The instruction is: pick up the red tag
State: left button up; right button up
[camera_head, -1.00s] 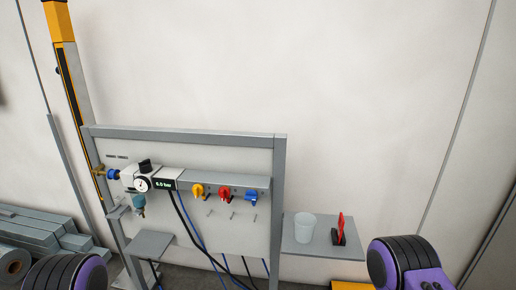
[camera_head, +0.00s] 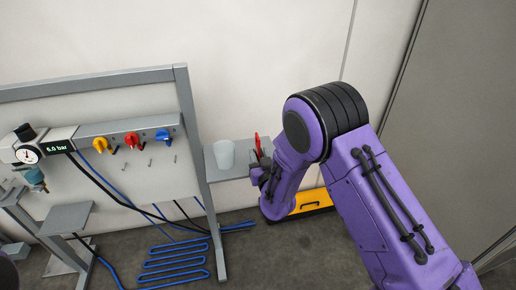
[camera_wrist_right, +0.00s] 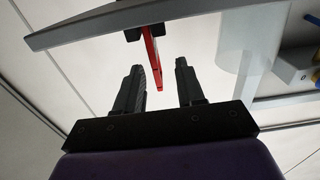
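The red tag (camera_head: 258,145) stands upright on the small grey shelf (camera_head: 231,171), to the right of a white cup (camera_head: 224,155). My right gripper (camera_head: 262,174) is at the shelf's right part, close to the tag, and partly hides its base. In the right wrist view, my right gripper (camera_wrist_right: 159,66) is open, with its two dark fingers apart. The red tag (camera_wrist_right: 152,48) shows edge-on in the gap between them, near a dark holder. No contact between tag and fingers shows. My left gripper is not in view.
The panel frame (camera_head: 190,130) with yellow, red and blue valve handles stands left of the shelf. A yellow-orange case (camera_head: 313,202) lies on the floor below. Blue hose (camera_head: 180,262) lies on the floor. The wall is close behind the shelf.

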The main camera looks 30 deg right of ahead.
aim_at(259, 143)
jog(key=x, duration=0.4)
jog(key=f+x, duration=0.1)
jog(key=shift+w+d+p, duration=0.3)
jog(key=shift+d+p, duration=0.05)
jog(key=shift+d, duration=0.05)
jog(key=shift+r, duration=0.1)
grip_shut()
jog(key=shift+s, duration=0.1)
jog(key=shift+r, duration=0.3)
notch_tip(259, 143, up, 3)
jog(key=s+a+r, duration=0.6)
jog(key=s+r, duration=0.3)
jog(key=s, duration=0.3)
jog(key=shift+s+r, duration=0.2)
jog(key=shift+s, duration=0.15)
